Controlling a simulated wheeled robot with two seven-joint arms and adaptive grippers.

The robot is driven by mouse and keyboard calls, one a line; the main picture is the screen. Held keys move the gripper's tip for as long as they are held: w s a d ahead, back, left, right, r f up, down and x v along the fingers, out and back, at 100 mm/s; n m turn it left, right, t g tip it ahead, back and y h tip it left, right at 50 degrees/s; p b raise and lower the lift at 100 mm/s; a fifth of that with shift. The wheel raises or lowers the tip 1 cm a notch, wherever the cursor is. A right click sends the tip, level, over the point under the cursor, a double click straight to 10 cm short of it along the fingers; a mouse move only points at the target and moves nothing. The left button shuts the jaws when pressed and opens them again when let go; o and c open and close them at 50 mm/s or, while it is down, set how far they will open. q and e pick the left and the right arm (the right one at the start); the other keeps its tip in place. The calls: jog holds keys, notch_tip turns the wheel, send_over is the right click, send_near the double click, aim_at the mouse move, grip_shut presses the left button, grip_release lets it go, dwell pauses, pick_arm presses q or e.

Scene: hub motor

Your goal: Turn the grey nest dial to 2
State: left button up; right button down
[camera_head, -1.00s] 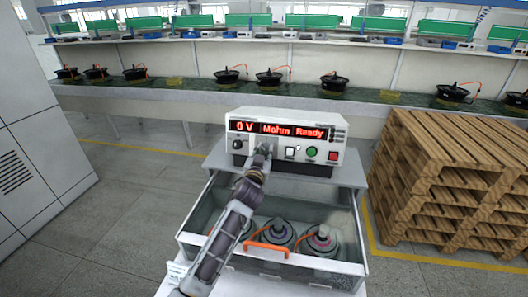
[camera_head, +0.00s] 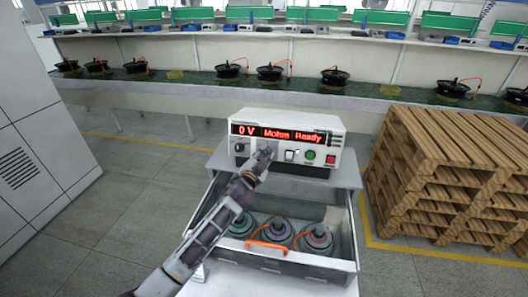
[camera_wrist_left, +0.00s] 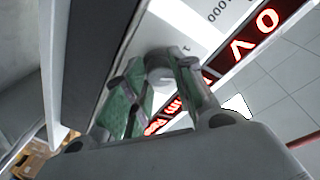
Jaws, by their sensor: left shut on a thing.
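The tester (camera_head: 310,125) is a white box with a red display reading "0 V", "Mohm" and "Ready". My left gripper (camera_head: 262,155) is at its front panel, right of a black knob (camera_head: 239,147). In the left wrist view the green-padded fingers of my left gripper (camera_wrist_left: 152,95) are closed around a grey round dial (camera_wrist_left: 159,62). The gripper mostly hides this dial in the head view. I cannot read the dial's setting or its number marks clearly. My right gripper is not in view.
Below the tester is an open drawer (camera_head: 305,265) with an orange handle (camera_head: 267,247) and several round motors (camera_head: 317,238) inside. Wooden pallets (camera_head: 440,170) stand at the right. A grey cabinet (camera_head: 40,130) stands at the left. A workbench (camera_head: 190,90) with motors runs behind.

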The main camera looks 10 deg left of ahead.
pick_arm(q)
jog(key=m+p, duration=0.2)
jog(key=shift+a+r+m+h, duration=0.1)
jog(key=shift+m+h, duration=0.2)
jog(key=shift+m+g+p, duration=0.5)
jog(key=shift+m+p, duration=0.05)
jog(key=shift+m, duration=0.45)
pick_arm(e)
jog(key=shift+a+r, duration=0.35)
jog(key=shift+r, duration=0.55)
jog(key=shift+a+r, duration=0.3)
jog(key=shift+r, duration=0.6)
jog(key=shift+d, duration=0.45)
pick_arm(q)
jog(key=o, duration=1)
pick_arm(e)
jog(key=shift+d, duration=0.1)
pick_arm(q)
jog(key=shift+o, duration=0.2)
jog(key=v, duration=1.2)
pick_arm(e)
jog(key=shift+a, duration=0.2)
pick_arm(q)
jog(key=shift+a, duration=0.1)
